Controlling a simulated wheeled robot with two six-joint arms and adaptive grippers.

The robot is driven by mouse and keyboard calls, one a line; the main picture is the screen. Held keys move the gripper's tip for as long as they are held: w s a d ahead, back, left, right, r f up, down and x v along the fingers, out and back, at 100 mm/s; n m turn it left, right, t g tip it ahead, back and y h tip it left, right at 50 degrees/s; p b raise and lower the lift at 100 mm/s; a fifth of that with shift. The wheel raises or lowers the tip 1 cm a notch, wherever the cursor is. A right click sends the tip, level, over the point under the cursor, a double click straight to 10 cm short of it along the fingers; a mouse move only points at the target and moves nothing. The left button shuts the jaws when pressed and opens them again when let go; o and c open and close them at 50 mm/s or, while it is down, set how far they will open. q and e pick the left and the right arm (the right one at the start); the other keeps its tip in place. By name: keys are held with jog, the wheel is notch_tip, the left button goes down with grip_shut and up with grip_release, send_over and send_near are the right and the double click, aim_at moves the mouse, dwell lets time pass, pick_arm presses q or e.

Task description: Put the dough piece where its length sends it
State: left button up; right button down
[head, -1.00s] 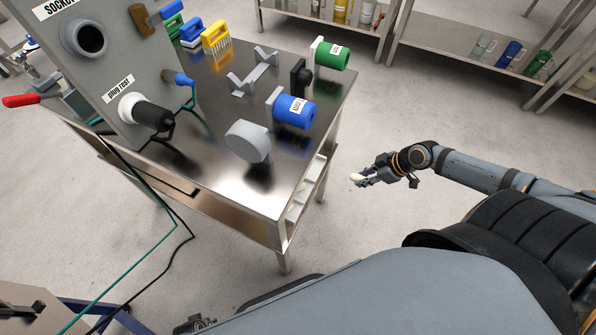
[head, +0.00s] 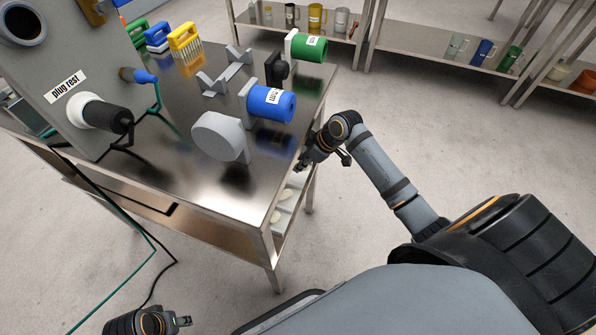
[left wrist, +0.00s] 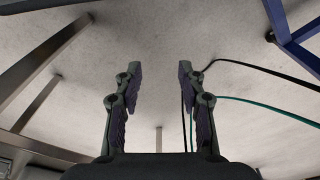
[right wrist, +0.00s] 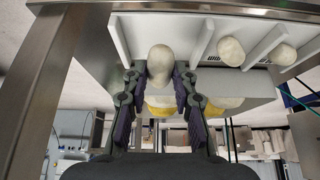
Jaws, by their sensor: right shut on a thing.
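My right gripper (head: 301,164) is at the right side of the steel table, beside the white divided tray (head: 292,208) under the tabletop. In the right wrist view it is shut on a pale, rounded dough piece (right wrist: 160,62), held in front of one compartment of the tray (right wrist: 122,43). I cannot tell if the held piece touches the tray. Other dough pieces (right wrist: 230,49) (right wrist: 283,54) lie in neighbouring compartments. In the head view the held piece is hardly visible. My left gripper (head: 184,321) is low at the bottom; the left wrist view shows it open and empty (left wrist: 158,80).
The steel table (head: 170,185) carries a blue cylinder (head: 270,104), a green cylinder (head: 310,47), a grey disc (head: 218,137), a grey cradle (head: 226,73) and brushes (head: 185,40). A table leg (right wrist: 40,85) stands close left of my right gripper. Cables hang at the left.

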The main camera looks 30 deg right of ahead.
jog(key=shift+w+a, duration=0.4)
notch_tip(320, 180, down, 4)
jog(key=shift+r+b, duration=0.15)
jog(key=shift+b, duration=0.7)
pick_arm(q)
jog(key=shift+d+r+t, duration=0.15)
jog(key=shift+d+t, duration=0.25)
jog(key=shift+d, duration=0.05)
pick_arm(e)
jog(key=shift+r, duration=0.1)
jog(key=c, duration=1.1)
grip_release()
jog(key=shift+o, duration=0.2)
